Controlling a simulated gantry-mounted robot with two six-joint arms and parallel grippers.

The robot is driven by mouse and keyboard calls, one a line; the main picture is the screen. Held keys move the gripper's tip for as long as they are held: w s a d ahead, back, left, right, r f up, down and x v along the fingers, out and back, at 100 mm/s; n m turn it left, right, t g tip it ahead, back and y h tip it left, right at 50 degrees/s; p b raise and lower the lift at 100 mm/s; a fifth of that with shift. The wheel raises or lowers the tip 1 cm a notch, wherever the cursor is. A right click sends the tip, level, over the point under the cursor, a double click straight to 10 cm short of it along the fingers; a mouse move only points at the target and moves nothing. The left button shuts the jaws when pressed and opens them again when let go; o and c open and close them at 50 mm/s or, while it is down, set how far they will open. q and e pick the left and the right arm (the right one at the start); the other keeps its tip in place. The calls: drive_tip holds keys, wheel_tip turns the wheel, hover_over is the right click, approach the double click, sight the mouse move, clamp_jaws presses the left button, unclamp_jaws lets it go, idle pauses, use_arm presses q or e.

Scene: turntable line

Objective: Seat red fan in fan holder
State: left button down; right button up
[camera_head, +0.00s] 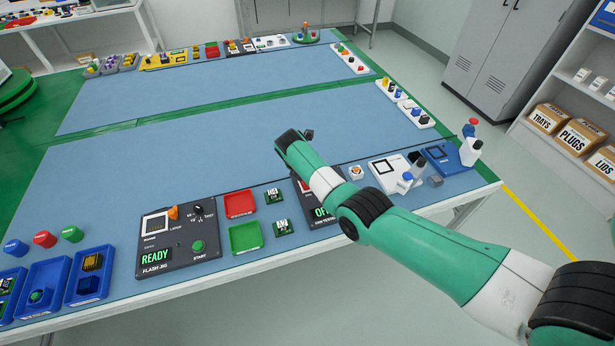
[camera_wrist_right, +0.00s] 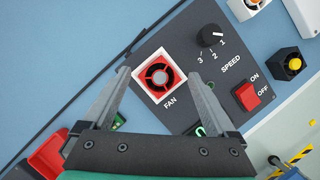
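My right gripper (camera_wrist_right: 160,72) is open, with one finger on each side of the holder and visible gaps between the fingers and the fan. In the head view my right arm covers the fan holder and part of its dark panel (camera_head: 319,212). My left gripper is not in view.
The fan panel carries a speed knob (camera_wrist_right: 211,38) and a red ON/OFF switch (camera_wrist_right: 246,96). In the head view, a red tray (camera_head: 240,204), a green tray (camera_head: 245,237) and a flash jig (camera_head: 180,262) stand left of it. The blue table middle (camera_head: 200,150) is clear.

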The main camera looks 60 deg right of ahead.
drive_tip(key=shift+o, duration=0.2)
drive_tip(key=shift+a+r+p, duration=0.1)
drive_tip(key=shift+r+p, duration=0.2)
drive_tip(key=shift+r, duration=0.05)
drive_tip(key=p+v, duration=0.5)
drive_tip(key=v, duration=0.6)
drive_tip(key=shift+a+f, duration=0.1)
